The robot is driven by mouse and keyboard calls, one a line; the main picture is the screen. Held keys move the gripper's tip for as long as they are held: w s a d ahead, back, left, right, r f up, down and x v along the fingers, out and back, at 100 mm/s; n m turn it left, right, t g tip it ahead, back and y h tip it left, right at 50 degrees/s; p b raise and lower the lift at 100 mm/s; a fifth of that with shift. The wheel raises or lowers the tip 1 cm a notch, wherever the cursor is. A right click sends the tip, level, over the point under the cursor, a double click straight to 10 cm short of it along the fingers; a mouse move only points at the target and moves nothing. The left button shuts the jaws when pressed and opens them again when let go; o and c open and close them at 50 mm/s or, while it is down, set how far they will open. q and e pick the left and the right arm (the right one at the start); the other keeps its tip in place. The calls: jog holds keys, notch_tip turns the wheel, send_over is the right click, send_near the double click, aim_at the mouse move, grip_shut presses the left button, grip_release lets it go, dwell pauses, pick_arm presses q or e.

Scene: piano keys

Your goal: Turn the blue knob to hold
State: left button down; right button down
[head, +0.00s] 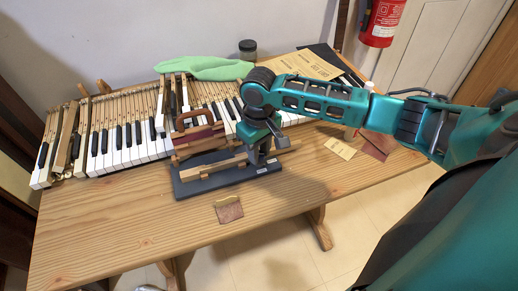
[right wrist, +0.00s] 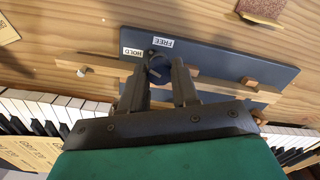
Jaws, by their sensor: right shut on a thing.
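The blue knob (right wrist: 158,68) sits on a dark blue-grey base board (right wrist: 225,60) between the fingertips of my right gripper (right wrist: 161,78). The gripper is shut on it, and the fingers hide part of the knob. A HOLD label (right wrist: 132,52) and a FREE label (right wrist: 163,42) lie beside the knob in the right wrist view. I cannot tell which label the knob points to. In the head view my right gripper (head: 260,156) reaches down to the right end of the board (head: 190,189), and the knob is hidden. My left gripper is not in view.
A wooden bar (head: 213,171) runs across the board. Piano keys (head: 125,150) lie behind it on the wooden table (head: 110,215). A green cloth (head: 205,68) and a jar (head: 248,49) are at the back. A small brown patch (head: 229,210) lies near the front edge.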

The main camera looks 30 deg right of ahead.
aim_at(260, 154)
jog(key=shift+n, duration=2.3)
jog(key=c, duration=0.8)
grip_release()
jog(key=shift+c, duration=0.2)
jog(key=shift+r, duration=0.1)
notch_tip(260, 154, up, 13)
jog(key=shift+s+f, duration=0.1)
jog(key=shift+f, duration=0.1)
